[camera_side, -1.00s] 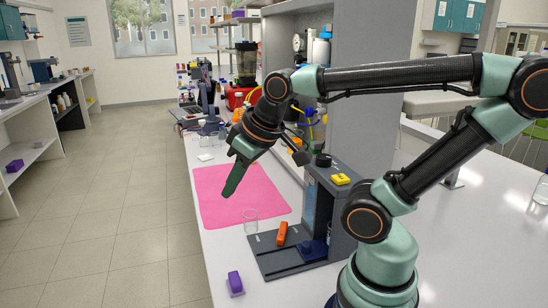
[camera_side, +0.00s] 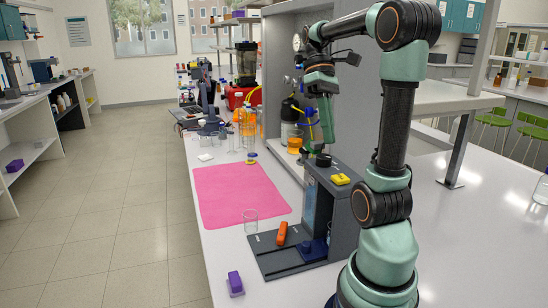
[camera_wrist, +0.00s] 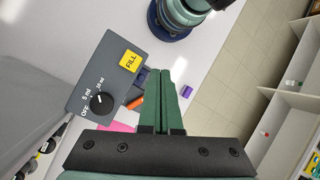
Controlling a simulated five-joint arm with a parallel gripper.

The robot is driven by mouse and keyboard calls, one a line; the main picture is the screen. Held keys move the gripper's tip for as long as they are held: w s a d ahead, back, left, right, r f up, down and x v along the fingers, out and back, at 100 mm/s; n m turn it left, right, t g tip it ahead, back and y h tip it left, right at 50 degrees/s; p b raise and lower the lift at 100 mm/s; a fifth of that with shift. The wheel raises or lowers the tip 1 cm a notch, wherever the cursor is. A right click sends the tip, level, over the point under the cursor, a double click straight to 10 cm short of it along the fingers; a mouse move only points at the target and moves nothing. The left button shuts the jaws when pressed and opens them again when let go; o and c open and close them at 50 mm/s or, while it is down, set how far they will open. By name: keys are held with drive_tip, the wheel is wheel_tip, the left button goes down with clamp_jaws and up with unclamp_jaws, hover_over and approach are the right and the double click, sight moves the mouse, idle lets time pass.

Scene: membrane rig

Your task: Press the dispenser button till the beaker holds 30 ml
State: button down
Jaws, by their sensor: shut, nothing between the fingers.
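The grey dispenser (camera_side: 338,205) stands on the bench with a yellow button (camera_side: 340,179) on top. In the wrist view the button (camera_wrist: 129,61) reads FILL, and a black knob (camera_wrist: 101,102) sits on the same panel, with printed OFF and ml labels. The knob also shows in the side view (camera_side: 323,160). My gripper (camera_side: 328,142) is shut and empty, pointing down above the knob end of the dispenser, apart from the button. Its fingers (camera_wrist: 166,75) also show in the wrist view.
An orange piece (camera_side: 281,233) lies on the dispenser's base. A purple block (camera_side: 235,283) stands at the front of the bench. A pink mat (camera_side: 235,190) lies behind the beaker. Bottles (camera_side: 291,120) and a tall grey panel (camera_side: 362,100) stand behind the dispenser.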

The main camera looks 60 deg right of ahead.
drive_tip(key=s+d+r+y, duration=0.2)
drive_tip(key=s, duration=0.1)
idle(0.4)
approach(341, 179)
drive_tip(key=shift+s+a+r+x, duration=0.1)
drive_tip(key=shift+a+x, duration=0.05)
drive_tip(key=shift+x, duration=0.75)
drive_tip(key=shift+s+a+r+x, duration=0.1)
drive_tip(key=shift+a+r+x, duration=0.05)
drive_tip(key=shift+x, duration=0.8)
drive_tip(key=shift+s+a+r+x, duration=0.1)
drive_tip(key=shift+a+x, duration=0.05)
drive_tip(key=shift+x, duration=0.75)
drive_tip(key=shift+w+f, duration=0.1)
drive_tip(key=shift+f, duration=0.3)
drive_tip(key=shift+f, duration=0.55)
idle(0.7)
drive_tip(key=shift+r, duration=1)
